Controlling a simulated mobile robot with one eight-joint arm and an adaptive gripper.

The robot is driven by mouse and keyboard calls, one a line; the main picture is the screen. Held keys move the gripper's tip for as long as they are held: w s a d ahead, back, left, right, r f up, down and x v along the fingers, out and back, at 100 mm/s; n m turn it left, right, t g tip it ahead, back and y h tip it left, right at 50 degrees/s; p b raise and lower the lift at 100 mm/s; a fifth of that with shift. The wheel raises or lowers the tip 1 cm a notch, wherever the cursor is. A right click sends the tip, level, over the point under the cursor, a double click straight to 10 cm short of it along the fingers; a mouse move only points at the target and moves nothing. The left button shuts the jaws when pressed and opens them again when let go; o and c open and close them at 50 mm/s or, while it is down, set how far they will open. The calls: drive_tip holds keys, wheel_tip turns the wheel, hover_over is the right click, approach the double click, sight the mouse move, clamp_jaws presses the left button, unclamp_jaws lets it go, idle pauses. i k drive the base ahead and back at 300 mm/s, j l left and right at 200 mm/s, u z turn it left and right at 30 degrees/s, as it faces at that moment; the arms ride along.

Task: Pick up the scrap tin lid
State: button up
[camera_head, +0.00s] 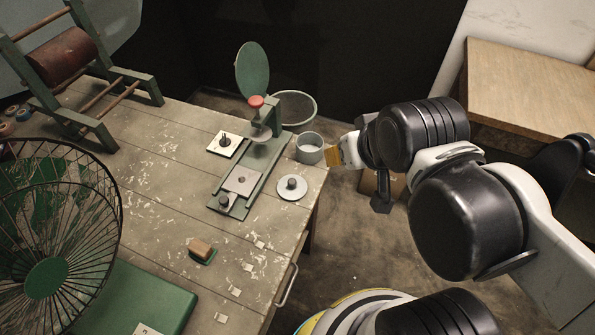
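The scrap tin lid (292,187) is a pale round disc with a dark knob in its middle. It lies flat near the right edge of the worktable, knob up. An open grey tin (310,148), likely the scrap tin, stands just behind it. My gripper (334,156) is at the table's right edge, right of the tin and above and to the right of the lid, apart from the lid.
A green press-like device (248,170) with a red knob stands left of the lid. A mesh basket (296,107) is behind the tin. A wire fan (60,235), a green-framed winder (75,110) and a wooden-backed brush or block (201,248) occupy the worktable (165,205). A wooden cabinet (530,80) stands right.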

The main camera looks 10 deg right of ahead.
sight(291, 187)
drive_tip(key=l+u, duration=0.1)
drive_tip(key=u, duration=0.3)
drive_tip(key=k+l+u, duration=0.1)
drive_tip(key=u, duration=0.3)
drive_tip(key=k+u, duration=0.1)
drive_tip(key=u, duration=0.35)
drive_tip(key=k+l+u, duration=0.1)
drive_tip(key=u, duration=0.3)
